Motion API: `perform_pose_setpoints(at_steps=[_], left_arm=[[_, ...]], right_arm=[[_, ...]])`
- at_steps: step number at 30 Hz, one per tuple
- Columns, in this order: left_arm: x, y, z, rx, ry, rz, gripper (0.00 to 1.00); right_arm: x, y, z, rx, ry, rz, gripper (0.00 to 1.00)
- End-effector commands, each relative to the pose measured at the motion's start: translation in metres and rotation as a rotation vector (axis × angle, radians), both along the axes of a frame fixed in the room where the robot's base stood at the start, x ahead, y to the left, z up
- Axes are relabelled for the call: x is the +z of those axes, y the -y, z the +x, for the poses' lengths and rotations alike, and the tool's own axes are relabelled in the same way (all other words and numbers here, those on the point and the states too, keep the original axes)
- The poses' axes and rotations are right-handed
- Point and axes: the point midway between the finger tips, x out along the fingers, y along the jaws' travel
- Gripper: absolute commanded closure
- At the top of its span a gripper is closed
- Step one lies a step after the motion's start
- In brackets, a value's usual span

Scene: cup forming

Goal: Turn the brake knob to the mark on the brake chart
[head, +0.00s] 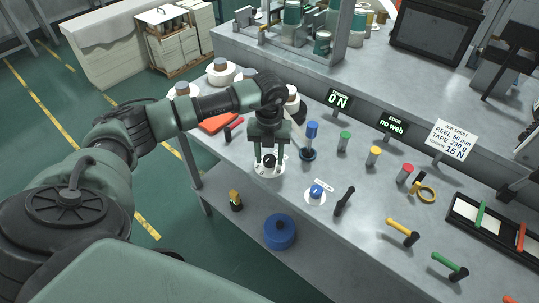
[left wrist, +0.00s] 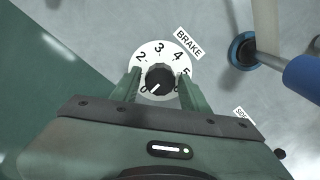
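The brake knob (left wrist: 160,78) is black, on a white numbered dial (left wrist: 158,48) labelled BRAKE. Its white pointer line aims down-left, near the 0. The knob also shows in the head view (head: 269,160), near the table's front edge. My left gripper (left wrist: 160,86) points down over the dial, one finger on each side of the knob. Gaps show between fingers and knob, so it looks open around it. The fingers hide part of the dial's sides. I cannot make out a brake chart; a job sheet (head: 452,142) reads reel 50 mm, tape 230 g, 15 N. My right gripper is not in view.
A blue-topped post (head: 312,132) stands right of the gripper, close by. A second small dial with a blue knob (head: 316,191) lies nearer the front. Displays read 0 N (head: 338,100) and no web (head: 393,125). Coloured-handled tools (head: 403,232) lie to the right.

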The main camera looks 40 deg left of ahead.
Motion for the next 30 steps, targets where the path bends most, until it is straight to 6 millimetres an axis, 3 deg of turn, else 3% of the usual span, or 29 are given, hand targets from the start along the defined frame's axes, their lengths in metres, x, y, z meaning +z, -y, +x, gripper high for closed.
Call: perform_pose_setpoints(at_steps=[1, 4, 17, 30], left_arm=[[0.000, 0.000, 0.000, 0.000, 0.000, 0.000, 0.72], [0.000, 0.000, 0.000, -0.001, 0.000, 0.000, 1.00], [-0.001, 0.000, 0.000, -0.079, 0.000, -0.001, 1.00], [-0.003, 0.000, 0.000, -0.442, 0.002, 0.001, 1.00]], right_arm=[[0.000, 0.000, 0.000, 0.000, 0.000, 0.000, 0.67], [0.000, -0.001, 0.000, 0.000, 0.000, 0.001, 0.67], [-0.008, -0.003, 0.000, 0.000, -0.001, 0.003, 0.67], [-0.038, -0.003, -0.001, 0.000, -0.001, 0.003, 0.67]])
